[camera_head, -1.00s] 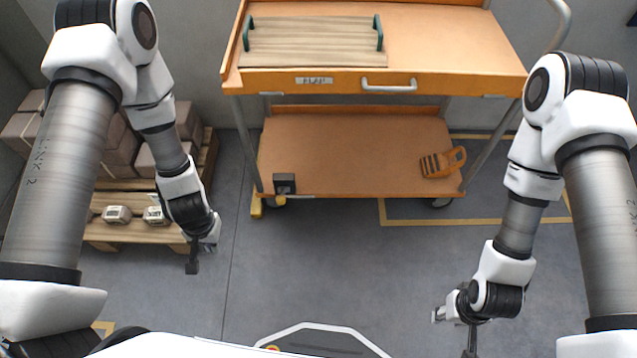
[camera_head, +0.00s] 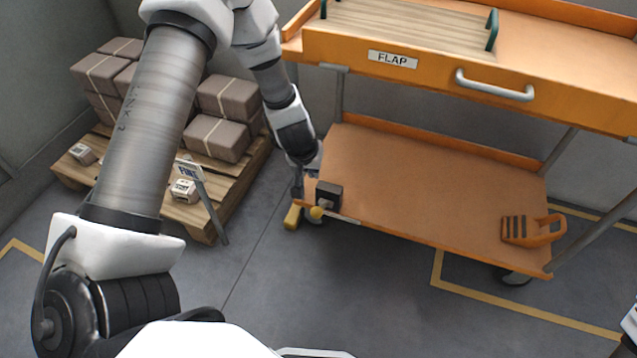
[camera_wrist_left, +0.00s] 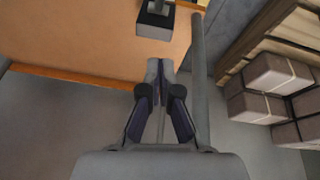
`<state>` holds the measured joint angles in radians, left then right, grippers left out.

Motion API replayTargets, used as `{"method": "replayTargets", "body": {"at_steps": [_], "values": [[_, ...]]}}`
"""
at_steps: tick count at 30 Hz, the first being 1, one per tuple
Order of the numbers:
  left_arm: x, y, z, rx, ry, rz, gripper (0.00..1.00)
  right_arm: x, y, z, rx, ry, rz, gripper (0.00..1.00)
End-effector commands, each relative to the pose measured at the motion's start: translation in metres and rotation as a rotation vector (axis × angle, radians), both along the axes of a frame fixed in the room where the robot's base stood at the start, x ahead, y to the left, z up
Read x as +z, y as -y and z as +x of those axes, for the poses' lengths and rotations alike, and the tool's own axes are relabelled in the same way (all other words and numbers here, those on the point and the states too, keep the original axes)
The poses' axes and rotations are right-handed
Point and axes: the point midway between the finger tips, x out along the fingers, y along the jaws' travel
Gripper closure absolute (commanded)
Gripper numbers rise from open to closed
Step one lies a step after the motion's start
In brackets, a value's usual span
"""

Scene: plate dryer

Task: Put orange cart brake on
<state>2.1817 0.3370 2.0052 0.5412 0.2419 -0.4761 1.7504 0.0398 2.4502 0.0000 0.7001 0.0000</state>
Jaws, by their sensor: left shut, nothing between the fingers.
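The orange cart (camera_head: 440,205) stands ahead, with an upper tray and a lower shelf. A yellow pedal-like piece (camera_head: 292,217) sits low by the left caster. I cannot tell which of these is the brake. My left gripper (camera_head: 298,192) is shut and empty, just left of the dark box. In the left wrist view its fingers (camera_wrist_left: 163,68) are together beside the cart's leg (camera_wrist_left: 198,80), below the dark box (camera_wrist_left: 155,22). My right gripper is out of view.
A pallet (camera_head: 205,215) with wrapped boxes (camera_head: 217,138) stands left of the cart. An orange tool (camera_head: 532,230) lies on the lower shelf. The floor in front of the cart is clear.

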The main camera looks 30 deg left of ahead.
Motion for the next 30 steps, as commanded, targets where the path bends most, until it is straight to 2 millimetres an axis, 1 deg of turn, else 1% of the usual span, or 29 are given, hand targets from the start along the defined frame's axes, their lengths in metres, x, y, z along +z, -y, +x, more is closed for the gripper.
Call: {"method": "replayTargets", "body": {"at_steps": [2, 5, 8, 18, 19, 21, 24, 30], "values": [[-0.003, 0.0, 0.0, 0.0, 0.0, 0.0, 1.0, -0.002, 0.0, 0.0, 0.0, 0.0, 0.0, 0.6], [-0.014, -0.001, 0.004, -0.001, 0.0, 0.001, 1.0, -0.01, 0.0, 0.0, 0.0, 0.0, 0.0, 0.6], [-0.032, -0.001, 0.008, 0.0, -0.002, 0.0, 1.0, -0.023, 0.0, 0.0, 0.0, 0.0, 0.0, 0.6], [-0.103, -0.004, 0.035, -0.001, 0.0, 0.001, 1.0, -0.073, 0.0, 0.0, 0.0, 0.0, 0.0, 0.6], [-0.108, -0.003, 0.033, -0.001, -0.002, 0.0, 1.0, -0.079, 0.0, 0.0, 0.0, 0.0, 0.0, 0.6], [-0.115, 0.002, 0.021, -0.001, -0.003, -0.001, 1.0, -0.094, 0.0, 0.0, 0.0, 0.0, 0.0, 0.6], [-0.118, 0.007, 0.011, -0.001, -0.002, 0.0, 1.0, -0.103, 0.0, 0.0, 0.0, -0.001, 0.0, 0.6], [-0.117, 0.01, 0.004, 0.0, 0.0, 0.0, 1.0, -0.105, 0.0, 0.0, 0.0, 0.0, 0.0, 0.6]]}}
